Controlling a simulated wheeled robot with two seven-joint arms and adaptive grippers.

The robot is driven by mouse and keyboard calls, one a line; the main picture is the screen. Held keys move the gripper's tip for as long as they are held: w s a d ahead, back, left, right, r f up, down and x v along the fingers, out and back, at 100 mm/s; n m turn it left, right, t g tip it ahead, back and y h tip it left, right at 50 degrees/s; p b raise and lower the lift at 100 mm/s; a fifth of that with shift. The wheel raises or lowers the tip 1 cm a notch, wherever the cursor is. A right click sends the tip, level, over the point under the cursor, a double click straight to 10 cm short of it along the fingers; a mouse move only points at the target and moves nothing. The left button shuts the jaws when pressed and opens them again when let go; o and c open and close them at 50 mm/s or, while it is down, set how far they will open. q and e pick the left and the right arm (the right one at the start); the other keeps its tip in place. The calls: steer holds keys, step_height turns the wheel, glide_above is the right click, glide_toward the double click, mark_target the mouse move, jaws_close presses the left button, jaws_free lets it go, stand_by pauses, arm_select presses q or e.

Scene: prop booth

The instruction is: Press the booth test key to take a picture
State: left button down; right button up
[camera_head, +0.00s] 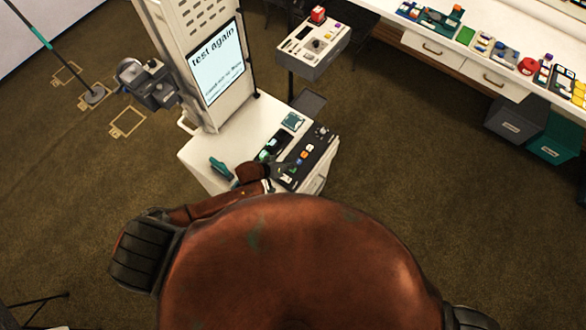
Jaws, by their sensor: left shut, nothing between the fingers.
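The booth's tall light cabinet has a lit screen (217,62) reading "Test again", with a smaller line too small to read. A white shelf (199,153) at its foot carries a dark control panel (306,157) with small orange, blue and pale keys. I cannot tell which key is the test key. My left gripper (272,152) is shut and empty, low over the shelf at the panel's left side. Its fingertips are small and dark here, and I cannot tell whether they touch a key. My right gripper is not in view.
A teal object (220,167) lies on the shelf left of my gripper. A grey control box (313,47) with a red button stands behind. A camera-like device (148,82) is left of the screen. A white counter (440,50) with small props runs along the upper right.

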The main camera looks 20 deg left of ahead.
arm_select(q)
steer(key=shift+f, duration=0.1)
steer(key=shift+f, duration=0.35)
steer(key=shift+f, duration=0.4)
stand_by(0.8)
steer(key=shift+r, duration=0.1)
steer(key=shift+r+p, duration=0.75)
steer(key=shift+p, duration=0.05)
